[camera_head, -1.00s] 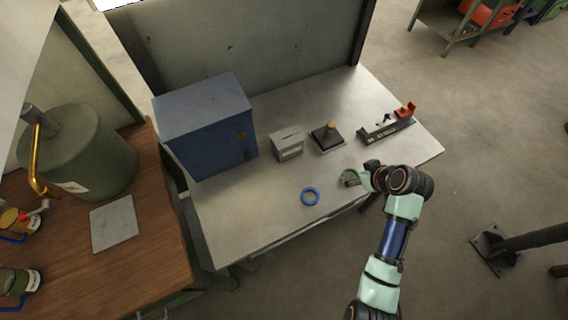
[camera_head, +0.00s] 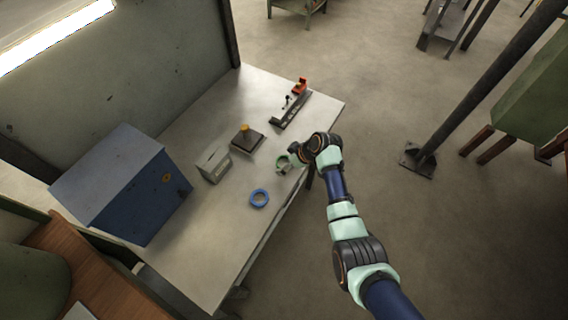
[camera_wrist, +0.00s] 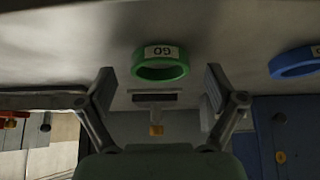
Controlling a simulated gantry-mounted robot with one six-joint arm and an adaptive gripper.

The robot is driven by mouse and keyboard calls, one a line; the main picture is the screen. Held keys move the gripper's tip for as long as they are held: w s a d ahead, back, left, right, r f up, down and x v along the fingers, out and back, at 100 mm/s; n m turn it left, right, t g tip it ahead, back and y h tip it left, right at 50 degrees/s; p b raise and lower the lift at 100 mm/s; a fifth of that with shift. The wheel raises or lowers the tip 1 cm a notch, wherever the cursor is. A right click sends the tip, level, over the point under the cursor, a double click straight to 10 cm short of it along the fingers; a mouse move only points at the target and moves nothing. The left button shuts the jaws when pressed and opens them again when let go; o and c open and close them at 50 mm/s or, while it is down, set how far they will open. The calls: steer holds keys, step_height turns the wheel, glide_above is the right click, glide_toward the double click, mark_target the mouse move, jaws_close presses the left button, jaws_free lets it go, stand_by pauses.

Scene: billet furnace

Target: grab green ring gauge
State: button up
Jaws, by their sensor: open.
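The green ring gauge (camera_wrist: 160,70) lies on the table and carries a white label reading "GO". In the wrist view it sits just beyond my gripper (camera_wrist: 158,88), between the lines of its two spread fingers. The fingers are open and nothing is between the pads. In the head view the green ring gauge (camera_head: 283,161) shows at the table's front edge side, right by my gripper (camera_head: 291,163), which partly covers it.
A blue ring (camera_head: 259,198) lies nearby on the table (camera_head: 215,262); it also shows in the wrist view (camera_wrist: 295,62). A grey box (camera_head: 214,164), a dark block with a yellow knob (camera_head: 247,138), a grey fixture (camera_head: 291,111) and a blue cabinet (camera_head: 128,190) stand around it.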

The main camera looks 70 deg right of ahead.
steer(key=c, duration=1.3)
step_height(320, 180, up, 20)
steer(key=p, duration=0.3)
